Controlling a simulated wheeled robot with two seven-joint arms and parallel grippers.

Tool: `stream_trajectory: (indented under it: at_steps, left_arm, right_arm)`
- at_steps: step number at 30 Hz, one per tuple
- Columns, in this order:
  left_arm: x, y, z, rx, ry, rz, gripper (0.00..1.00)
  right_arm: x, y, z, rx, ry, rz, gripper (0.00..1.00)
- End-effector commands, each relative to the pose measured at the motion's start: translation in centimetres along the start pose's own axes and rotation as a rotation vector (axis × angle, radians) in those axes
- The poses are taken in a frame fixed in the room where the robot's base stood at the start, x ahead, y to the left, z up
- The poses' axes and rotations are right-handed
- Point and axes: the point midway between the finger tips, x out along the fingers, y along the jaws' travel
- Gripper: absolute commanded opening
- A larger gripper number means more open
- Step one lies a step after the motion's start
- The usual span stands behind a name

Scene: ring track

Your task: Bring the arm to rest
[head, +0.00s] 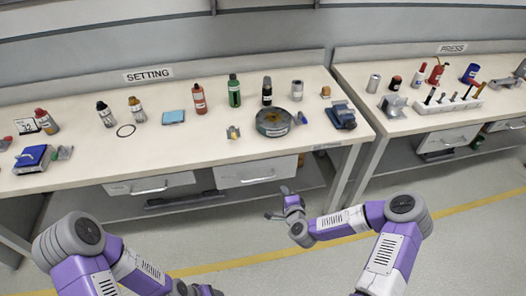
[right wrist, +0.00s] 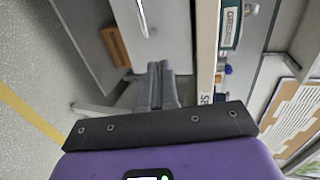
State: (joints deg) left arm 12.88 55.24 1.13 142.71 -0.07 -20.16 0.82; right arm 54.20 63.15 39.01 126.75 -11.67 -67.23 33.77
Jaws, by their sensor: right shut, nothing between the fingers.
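My right arm comes in from the right in the head view, purple and grey, bent at the elbow. Its gripper (head: 280,203) is in front of the setting bench, below the drawers' level and over the floor in the picture. In the right wrist view the two grey fingers (right wrist: 160,85) are together with nothing between them. My left arm stands at the lower left of the head view and runs down to the bottom edge; its gripper is out of the picture.
The setting bench (head: 210,141) carries bottles, a round tin (head: 273,122) and small tools. Its drawers (head: 255,172) face me. The press bench (head: 420,117) stands to the right with more items. The floor (head: 470,245) in front is clear, with a yellow line.

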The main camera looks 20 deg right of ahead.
Motion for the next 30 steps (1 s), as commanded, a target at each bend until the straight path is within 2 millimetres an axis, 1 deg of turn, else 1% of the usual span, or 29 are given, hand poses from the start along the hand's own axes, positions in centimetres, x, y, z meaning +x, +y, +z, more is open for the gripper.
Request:
stream_trajectory:
  at_steps: [5, 7, 8, 11, 12, 14, 15, 17, 18, 20, 21, 24, 27, 30]
  left_arm:
    - [0.0, 0.0, 0.0, 0.0, 0.0, 0.0, 0.63]
    - [0.0, 0.0, 0.0, 0.0, 0.0, 0.0, 0.63]
    - [-0.1, 0.0, 0.0, 0.0, 0.0, 0.0, 0.63]
    - [-0.4, 0.1, 0.0, 0.0, 0.0, 0.0, 0.63]
    - [-0.5, 0.2, 0.0, 0.0, 0.0, 0.0, 0.63]
    - [-0.8, 0.3, 0.1, 0.0, 0.0, 0.0, 0.63]
    - [-1.0, 0.4, 0.1, 0.0, 0.0, 0.0, 0.63]
    - [-1.3, 0.5, 0.1, 0.0, 0.0, 0.0, 0.63]
    - [-1.4, 0.5, 0.1, 0.0, 0.0, 0.0, 0.63]
    - [-1.6, 0.6, 0.1, 0.0, 0.0, 0.0, 0.63]
    - [-1.8, 0.7, 0.1, 0.0, 0.0, 0.0, 0.63]
    - [-2.0, 0.8, 0.1, 0.0, 0.0, 0.0, 0.63]
    - [-2.1, 0.8, 0.1, 0.0, 0.0, 0.0, 0.63]
    - [-2.1, 0.8, 0.1, 0.0, 0.0, 0.0, 0.63]
  right_arm:
    - [0.0, 0.1, 0.1, -0.002, -0.002, 0.001, 0.0]
    - [-0.2, 0.4, 0.8, -0.02, -0.023, 0.017, 0.0]
    - [-0.3, 0.7, 1.4, -0.035, -0.043, 0.031, 0.0]
    - [-1.5, 2.8, 4.8, -0.14, -0.159, 0.116, 0.0]
    - [-2.5, 4.2, 6.6, -0.204, -0.228, 0.167, 0.0]
    - [-4.5, 6.6, 9.4, -0.319, -0.351, 0.257, 0.0]
    - [-6.3, 8.4, 10.9, -0.405, -0.44, 0.32, 0.0]
    - [-9.3, 11.0, 12.7, -0.534, -0.573, 0.416, 0.0]
    - [-11.4, 12.5, 13.3, -0.614, -0.656, 0.474, 0.0]
    - [-14.4, 14.3, 13.7, -0.72, -0.769, 0.555, 0.0]
    - [-16.2, 15.3, 13.7, -0.78, -0.836, 0.603, 0.0]
    - [-19.9, 16.8, 13.1, -0.891, -0.965, 0.697, 0.0]
    - [-22.1, 17.6, 12.6, -0.951, -1.042, 0.754, 0.0]
    - [-23.0, 17.8, 12.3, -0.974, -1.073, 0.776, 0.0]
